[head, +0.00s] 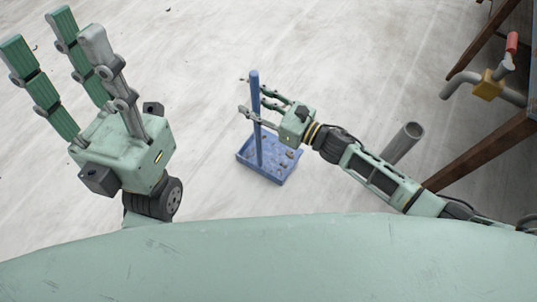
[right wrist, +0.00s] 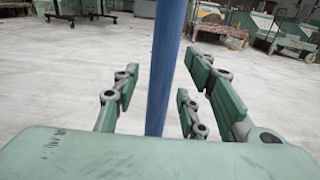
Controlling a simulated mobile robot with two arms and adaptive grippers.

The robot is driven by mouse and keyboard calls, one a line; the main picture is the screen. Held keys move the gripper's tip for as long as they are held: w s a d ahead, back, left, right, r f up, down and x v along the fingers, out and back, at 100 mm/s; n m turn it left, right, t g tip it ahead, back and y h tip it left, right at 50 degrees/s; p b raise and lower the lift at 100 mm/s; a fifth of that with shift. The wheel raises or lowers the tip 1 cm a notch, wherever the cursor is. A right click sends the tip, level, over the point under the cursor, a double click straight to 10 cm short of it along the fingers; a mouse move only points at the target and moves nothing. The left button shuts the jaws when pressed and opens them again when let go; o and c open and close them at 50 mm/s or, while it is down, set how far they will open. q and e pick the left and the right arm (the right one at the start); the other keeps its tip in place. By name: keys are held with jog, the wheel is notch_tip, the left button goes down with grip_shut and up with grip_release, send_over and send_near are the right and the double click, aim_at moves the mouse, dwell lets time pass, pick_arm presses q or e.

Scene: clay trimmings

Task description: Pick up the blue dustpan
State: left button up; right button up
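The blue dustpan (head: 272,171) rests on the pale floor in the middle of the head view, its upright handle rising from it. Several small clay bits lie in its pan. My right gripper (head: 258,105) is at the handle, with its fingers on either side. In the right wrist view the blue handle (right wrist: 163,75) stands between the open fingers, with gaps visible on both sides. My left gripper (head: 58,62) is raised at the upper left with its fingers spread and empty, well away from the dustpan.
A grey pipe (head: 403,143) stands near my right arm. A wooden-legged table (head: 487,150) and pipework with a yellow fitting (head: 488,86) are at the right. Small crumbs lie on the floor. The floor left of the dustpan is mostly clear.

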jog(key=shift+c, duration=0.2)
grip_shut()
dwell(1.1)
